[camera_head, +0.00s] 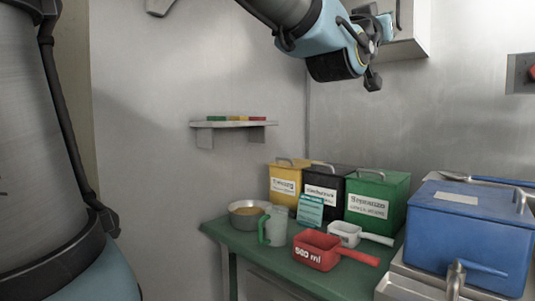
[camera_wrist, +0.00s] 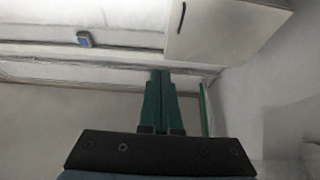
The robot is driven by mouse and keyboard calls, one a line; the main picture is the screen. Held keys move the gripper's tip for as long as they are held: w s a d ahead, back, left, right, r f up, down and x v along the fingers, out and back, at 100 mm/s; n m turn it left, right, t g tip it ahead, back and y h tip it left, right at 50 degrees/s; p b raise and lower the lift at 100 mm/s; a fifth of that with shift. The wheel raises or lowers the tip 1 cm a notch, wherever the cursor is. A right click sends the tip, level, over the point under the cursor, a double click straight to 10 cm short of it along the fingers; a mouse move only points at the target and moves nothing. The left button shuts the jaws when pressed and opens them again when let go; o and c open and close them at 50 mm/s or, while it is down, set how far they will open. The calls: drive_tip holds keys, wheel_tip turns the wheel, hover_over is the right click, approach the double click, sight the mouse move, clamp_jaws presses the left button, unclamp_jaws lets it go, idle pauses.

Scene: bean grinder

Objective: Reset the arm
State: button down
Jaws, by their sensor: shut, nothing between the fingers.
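My gripper (camera_head: 373,82) is at the end of my raised arm, high up near the back wall, well above the green table (camera_head: 222,233). In the wrist view its two green fingers (camera_wrist: 160,75) are together with nothing between them. It touches no object that I can see. In the wrist view a white cabinet (camera_wrist: 225,30) and pale wall and ceiling surfaces fill the background.
Yellow (camera_head: 284,182), black (camera_head: 322,189) and green (camera_head: 377,199) bins stand at the table's back. In front are a metal bowl (camera_head: 246,222), a jug (camera_head: 275,228), a red scoop (camera_head: 317,252) and a white scoop (camera_head: 345,232). A blue box (camera_head: 468,230) is right. A shelf (camera_head: 204,134) is left.

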drive_tip(key=w+a+f+n+g+y, duration=0.1)
drive_tip(key=w+a+f+y, duration=0.2)
drive_tip(key=f, duration=0.5)
drive_tip(key=w+a+f+n+g+y, duration=0.1)
drive_tip(key=w+f+y, duration=0.2)
drive_tip(key=w+f, duration=0.4)
drive_tip(key=a+f+n+g+y, duration=0.1)
drive_tip(key=a+f+y, duration=0.1)
drive_tip(key=a+f, duration=0.35)
drive_tip(key=w+a+f+g+y, duration=0.1)
drive_tip(key=a+f+g+y, duration=0.1)
drive_tip(key=f, duration=0.6)
drive_tip(key=a+f+n+g+y, duration=0.1)
drive_tip(key=a+f+y, duration=0.15)
drive_tip(key=f, duration=0.35)
drive_tip(key=s+a+f+n+g+y+b, duration=0.1)
drive_tip(key=s+a+f+n+g+y, duration=0.1)
drive_tip(key=s+a+f+g, duration=0.55)
drive_tip(key=s+a+f+n+g+y, duration=0.2)
drive_tip(key=s+a+f, duration=0.45)
drive_tip(key=f, duration=0.65)
wheel_tip(320, 180, down, 26)
drive_tip(key=a+b, duration=0.1)
drive_tip(key=b, duration=2.5)
wheel_tip(320, 180, up, 38)
drive_tip(key=p, duration=3.8)
drive_tip(key=shift+a+r+m+p, duration=0.2)
drive_tip(key=shift+m+p, duration=0.1)
drive_tip(key=shift+h, duration=0.25)
